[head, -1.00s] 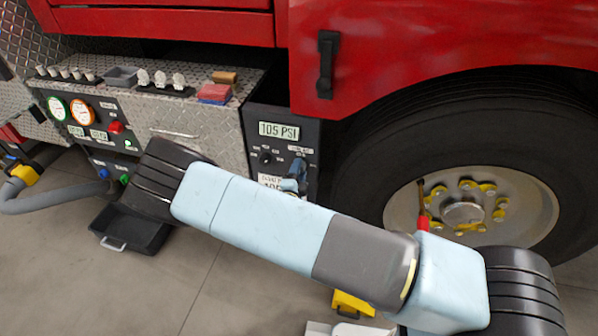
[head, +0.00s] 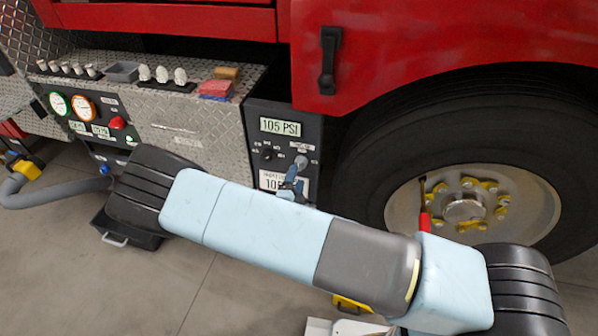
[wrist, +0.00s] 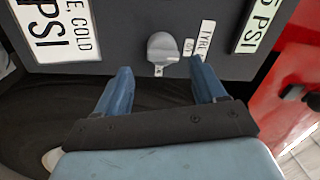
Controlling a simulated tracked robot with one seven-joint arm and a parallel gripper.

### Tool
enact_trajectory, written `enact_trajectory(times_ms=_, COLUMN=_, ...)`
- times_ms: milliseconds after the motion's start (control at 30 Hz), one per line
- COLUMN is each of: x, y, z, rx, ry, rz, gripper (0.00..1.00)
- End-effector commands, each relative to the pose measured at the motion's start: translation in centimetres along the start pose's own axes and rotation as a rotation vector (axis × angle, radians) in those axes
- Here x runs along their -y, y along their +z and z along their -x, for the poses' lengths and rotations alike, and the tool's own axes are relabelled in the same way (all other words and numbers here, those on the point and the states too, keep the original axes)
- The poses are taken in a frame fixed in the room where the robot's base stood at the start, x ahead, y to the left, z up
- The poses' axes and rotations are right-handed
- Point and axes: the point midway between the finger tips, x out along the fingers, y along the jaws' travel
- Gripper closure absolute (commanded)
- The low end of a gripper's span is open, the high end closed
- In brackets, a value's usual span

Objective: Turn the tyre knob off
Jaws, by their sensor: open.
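The tyre knob (head: 300,162) is a grey knob on the dark panel (head: 256,112) beside the wheel. In the wrist view the knob (wrist: 163,48) sits beside a label reading TYRE. My gripper (wrist: 161,70) is open and empty, its two blue fingers pointing at the panel. The knob appears between and just beyond the fingertips; I cannot see any contact. In the head view my gripper (head: 292,184) is just below the knob, and my arm hides part of the panel's lower area.
A second, black knob (head: 267,153) is on the same panel, left of the tyre knob. A 105 PSI display (head: 280,127) is above. The large tyre (head: 370,165) stands to the right. A gauge panel (head: 75,115) is at left, with a black tray (head: 112,232) on the floor.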

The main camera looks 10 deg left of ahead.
Motion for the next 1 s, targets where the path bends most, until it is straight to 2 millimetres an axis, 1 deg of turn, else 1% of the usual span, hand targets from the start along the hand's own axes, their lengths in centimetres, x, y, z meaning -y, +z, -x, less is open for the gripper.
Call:
enact_trajectory(times_ms=33, x=0.0, y=0.1, z=1.1, rx=0.001, ry=0.0, rz=0.0, gripper=0.3)
enact_trajectory(times_ms=200, x=-0.1, y=0.1, z=4.4, rx=0.003, ry=0.002, rz=0.001, gripper=0.3)
enact_trajectory(times_ms=300, x=-0.1, y=0.1, z=6.0, rx=0.003, ry=0.0, rz=0.001, gripper=0.3)
enact_trajectory(times_ms=400, x=-0.1, y=0.1, z=7.2, rx=0.001, ry=0.002, rz=0.0, gripper=0.3)
enact_trajectory(times_ms=600, x=-0.1, y=0.1, z=8.4, rx=0.001, ry=0.001, rz=0.001, gripper=0.3)
enact_trajectory(times_ms=1000, x=-0.1, y=0.1, z=8.5, rx=0.001, ry=0.001, rz=0.001, gripper=0.3)
